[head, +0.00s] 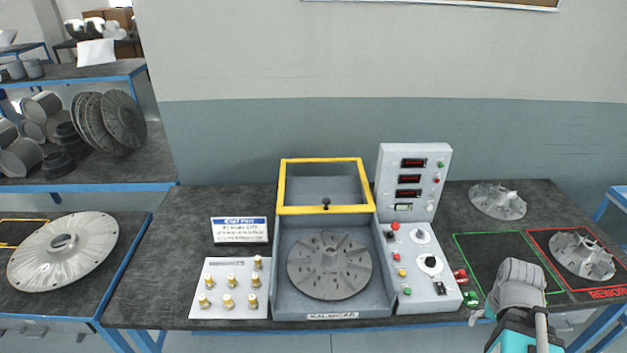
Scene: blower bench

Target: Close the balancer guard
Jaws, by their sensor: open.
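The balancer (282,275) stands mid-bench as a grey open-topped box. Its guard (281,190) has a yellow frame with a clear window and is raised at the back of the box. A small black knob (326,203) sits on the guard's lower bar. A grey bladed disc (329,266) lies flat and uncovered inside the box. Part of my arm shows at the lower right, right of the balancer and apart from it. I cannot make out my gripper's fingers.
A control panel (420,262) with knobs, buttons and an upright red display adjoins the balancer's right. A board of brass-coloured weights (230,289) and a sign (240,230) stand left. Impellers lie on the right, one in the red-outlined rework area (582,257); the green-outlined area (497,255) looks clear.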

